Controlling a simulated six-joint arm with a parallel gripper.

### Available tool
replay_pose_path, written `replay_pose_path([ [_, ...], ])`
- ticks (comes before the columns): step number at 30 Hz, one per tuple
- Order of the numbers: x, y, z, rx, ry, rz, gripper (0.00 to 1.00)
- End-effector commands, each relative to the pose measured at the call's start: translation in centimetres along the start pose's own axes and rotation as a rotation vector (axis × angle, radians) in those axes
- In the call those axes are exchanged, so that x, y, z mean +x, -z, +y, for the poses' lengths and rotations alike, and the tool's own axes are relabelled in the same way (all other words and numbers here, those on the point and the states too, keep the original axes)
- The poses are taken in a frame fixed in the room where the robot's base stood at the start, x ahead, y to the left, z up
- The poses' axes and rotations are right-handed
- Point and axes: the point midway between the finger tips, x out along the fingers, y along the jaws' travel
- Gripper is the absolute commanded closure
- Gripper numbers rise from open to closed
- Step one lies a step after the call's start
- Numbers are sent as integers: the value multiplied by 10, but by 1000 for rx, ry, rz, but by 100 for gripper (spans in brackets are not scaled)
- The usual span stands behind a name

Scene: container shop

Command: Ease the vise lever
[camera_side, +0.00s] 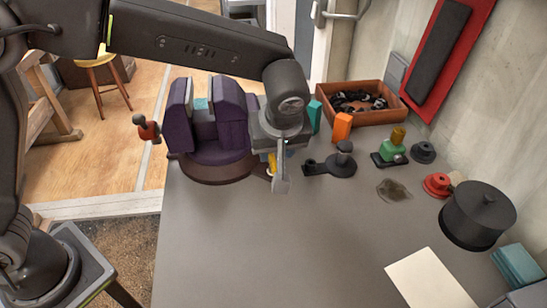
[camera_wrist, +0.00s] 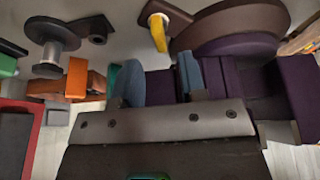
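The purple vise (camera_side: 232,125) stands on a round brown base (camera_side: 205,172) at the back left of the bench. A red handle with a dark knob (camera_side: 149,132) sticks out at its left; I cannot tell if this is the lever. A yellow handle (camera_wrist: 158,32) sits beside the brown base in the wrist view, and its small yellow part (camera_side: 271,163) shows partly behind my gripper in the side view. My gripper (camera_side: 281,180) points down at the vise's right front, and its grey body (camera_wrist: 165,122) covers the lower wrist view. Its finger opening is not clear.
A dark post on a flat foot (camera_side: 340,161) and an orange block (camera_side: 342,126) stand to the right. A brown bin of dark parts (camera_side: 372,86) is behind. A black round pot (camera_side: 477,215) stands at the far right. The front-middle bench is clear.

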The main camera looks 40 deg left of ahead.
Motion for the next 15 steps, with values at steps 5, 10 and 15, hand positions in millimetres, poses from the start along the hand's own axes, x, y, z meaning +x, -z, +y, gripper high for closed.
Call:
replay_pose_path([
  [5,31,0,0,1,4,-1,62],
  [10,47,0,0,0,2,0,62],
  [15,51,0,0,1,0,0,62],
])
